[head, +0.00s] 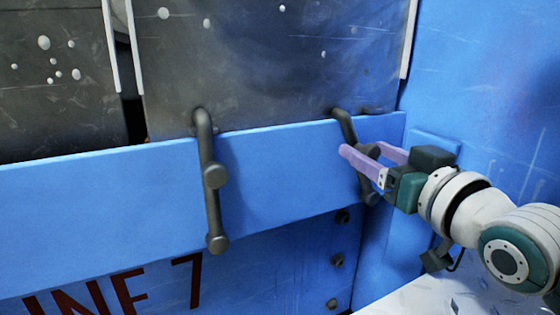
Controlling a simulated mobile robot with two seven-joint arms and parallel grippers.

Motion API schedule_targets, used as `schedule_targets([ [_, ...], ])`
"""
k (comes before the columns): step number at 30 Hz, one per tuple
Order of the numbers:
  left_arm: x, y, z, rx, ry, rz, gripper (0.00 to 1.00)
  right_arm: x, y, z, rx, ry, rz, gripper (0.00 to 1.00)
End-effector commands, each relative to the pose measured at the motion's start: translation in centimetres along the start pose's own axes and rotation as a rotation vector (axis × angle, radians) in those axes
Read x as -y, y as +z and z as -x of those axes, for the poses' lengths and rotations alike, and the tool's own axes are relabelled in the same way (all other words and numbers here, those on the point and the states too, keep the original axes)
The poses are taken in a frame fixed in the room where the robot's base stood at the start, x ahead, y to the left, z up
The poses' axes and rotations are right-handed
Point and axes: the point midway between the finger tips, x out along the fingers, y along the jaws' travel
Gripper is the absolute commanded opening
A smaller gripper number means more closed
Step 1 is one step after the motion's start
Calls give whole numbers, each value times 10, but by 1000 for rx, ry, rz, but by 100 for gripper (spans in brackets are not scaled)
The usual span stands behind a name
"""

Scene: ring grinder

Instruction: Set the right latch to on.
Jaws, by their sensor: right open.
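Two dark grey latches sit on the blue horizontal beam. The right latch (345,126) has its hooked top over the beam's upper edge, and its lower part is partly hidden behind my right gripper. The left latch (211,180) hangs nearly upright, its hooked top at the grey panel and its lower end below the beam. My right gripper (362,153) has lilac fingers held apart at the right latch, one on each side of its middle knob in the picture. I cannot tell whether they touch it. My left gripper is not in view.
A dark grey panel (270,65) stands behind the beam (90,195), with another panel (55,80) to the left. A blue side wall (490,70) bounds the right. Red lettering (125,290) is at the lower left.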

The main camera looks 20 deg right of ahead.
Motion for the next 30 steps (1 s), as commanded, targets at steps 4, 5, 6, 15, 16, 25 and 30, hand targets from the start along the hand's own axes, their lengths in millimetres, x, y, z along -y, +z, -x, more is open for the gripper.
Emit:
schedule_targets([
  [4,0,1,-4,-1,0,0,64,0,0,-7,-1,0,0,64],
  [5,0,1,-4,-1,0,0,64,0,0,-7,0,0,0,64],
  [6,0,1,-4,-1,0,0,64,0,-1,-7,0,0,0,64],
  [15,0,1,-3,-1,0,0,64,0,-1,-7,0,0,0,50],
  [16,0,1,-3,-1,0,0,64,0,-1,-7,0,0,0,47],
  [25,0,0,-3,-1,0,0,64,0,0,-7,1,0,0,13],
  [30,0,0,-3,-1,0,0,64,0,0,-7,1,1,0,0],
])
